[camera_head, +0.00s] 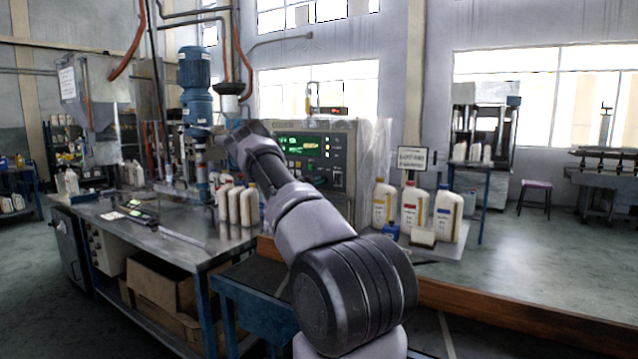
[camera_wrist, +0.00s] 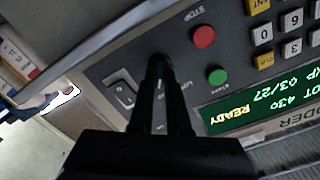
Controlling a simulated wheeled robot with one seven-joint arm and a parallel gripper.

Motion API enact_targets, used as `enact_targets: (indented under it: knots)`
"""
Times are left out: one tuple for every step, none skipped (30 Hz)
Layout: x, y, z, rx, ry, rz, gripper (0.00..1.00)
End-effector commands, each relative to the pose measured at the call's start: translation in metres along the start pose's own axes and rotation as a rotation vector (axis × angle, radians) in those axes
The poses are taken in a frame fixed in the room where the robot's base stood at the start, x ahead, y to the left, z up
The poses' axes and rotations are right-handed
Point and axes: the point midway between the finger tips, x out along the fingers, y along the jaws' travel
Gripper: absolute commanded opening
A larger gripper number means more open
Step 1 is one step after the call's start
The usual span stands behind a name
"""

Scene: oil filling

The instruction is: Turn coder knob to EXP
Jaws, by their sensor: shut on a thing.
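The coder's grey control panel (camera_wrist: 105,70) fills much of the wrist view, turned over in the picture. My gripper (camera_wrist: 160,72) reaches up to it, with its two dark fingers close together on the small black knob (camera_wrist: 162,61). The fingers hide most of the knob, so its pointer direction cannot be told. Small labels beside the fingers are too blurred to read surely. The green display (camera_wrist: 265,105) shows a lot line, an expiry line with 03/27 and READY. In the head view the coder (camera_head: 322,150) stands behind my arm, and my fingers are hidden.
A red stop button (camera_wrist: 204,37) and a green start button (camera_wrist: 217,75) sit close to the fingers. A rocker switch (camera_wrist: 122,95) lies left of them, and a keypad (camera_wrist: 290,20) at upper right. White bottles (camera_head: 412,205) stand right of the coder.

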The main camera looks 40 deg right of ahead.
Motion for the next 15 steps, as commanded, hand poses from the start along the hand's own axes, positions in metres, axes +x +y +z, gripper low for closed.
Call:
enact_targets:
  knots:
    - [-0.0002,0.0002,0.0002,0.012,0.000,0.000,0.00]
    - [-0.0002,0.0003,0.0002,0.019,0.000,0.001,0.00]
    - [-0.0003,0.0003,0.0003,0.026,0.000,0.001,0.00]
    - [-0.0003,0.0003,0.0003,0.030,-0.001,0.001,0.00]
    - [-0.0003,0.0003,0.0003,0.033,-0.001,0.001,0.00]
    - [-0.0003,0.0003,0.0004,0.037,-0.001,0.001,0.00]
    - [-0.0003,0.0004,0.0004,0.039,-0.001,0.001,0.00]
    - [-0.0003,0.0004,0.0004,0.041,-0.001,0.001,0.00]
    - [-0.0003,0.0004,0.0004,0.043,-0.001,0.001,0.00]
    - [-0.0003,0.0004,0.0004,0.043,-0.001,0.001,0.00]
    - [-0.0003,0.0004,0.0005,0.044,-0.001,0.001,0.00]
    - [-0.0004,0.0004,0.0005,0.044,-0.001,0.001,0.00]
    - [-0.0004,0.0004,0.0005,0.044,-0.001,0.001,0.00]
    - [-0.0004,0.0005,0.0006,0.043,-0.001,0.001,0.00]
    - [-0.0003,0.0005,0.0005,0.043,-0.001,0.001,0.00]
